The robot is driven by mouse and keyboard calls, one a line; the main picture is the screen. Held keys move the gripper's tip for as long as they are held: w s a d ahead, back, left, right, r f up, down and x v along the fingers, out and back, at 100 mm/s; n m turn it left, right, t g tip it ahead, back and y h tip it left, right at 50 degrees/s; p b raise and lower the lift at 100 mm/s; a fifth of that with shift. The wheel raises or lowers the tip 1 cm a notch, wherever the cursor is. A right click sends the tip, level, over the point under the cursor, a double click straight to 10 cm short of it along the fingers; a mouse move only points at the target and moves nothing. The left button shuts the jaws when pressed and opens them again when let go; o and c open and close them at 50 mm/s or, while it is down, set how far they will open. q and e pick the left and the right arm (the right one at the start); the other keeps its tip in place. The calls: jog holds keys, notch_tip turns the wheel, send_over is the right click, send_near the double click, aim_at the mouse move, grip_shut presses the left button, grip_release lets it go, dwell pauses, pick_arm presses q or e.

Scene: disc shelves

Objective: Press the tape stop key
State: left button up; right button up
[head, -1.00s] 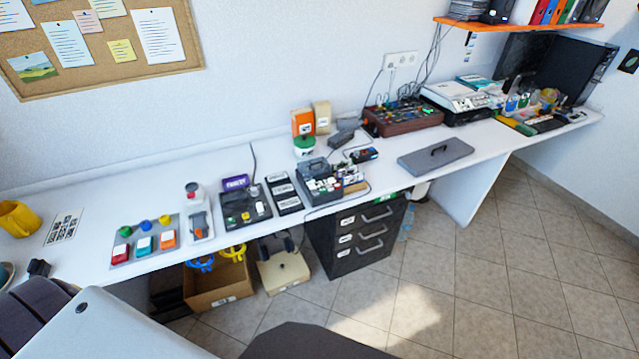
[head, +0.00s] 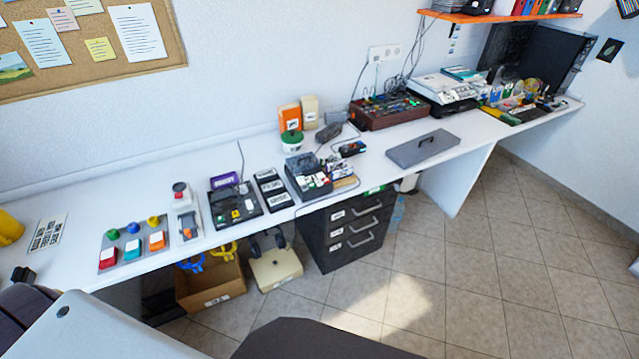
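A black device (head: 222,213) with small yellow and light marks on top lies on the white table, left of the middle, and may be the tape player. Next to it on the right is a dark strip of keys (head: 271,202) with white labels. The labels are too small to read, so I cannot tell which key is the tape stop key. Neither of my grippers can be made out. Parts of my arms fill the lower left and bottom edge, clear of the keys in the picture.
A grey panel (head: 108,245) with several coloured buttons and a pale unit with a red knob (head: 180,188) stand left of the black device. A purple box (head: 225,180) is behind it. An open box of small items (head: 298,188) stands right. The table (head: 365,180) has bare room before the grey lid (head: 424,148).

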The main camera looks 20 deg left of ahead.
pick_arm(q)
grip_shut()
dwell(1.2)
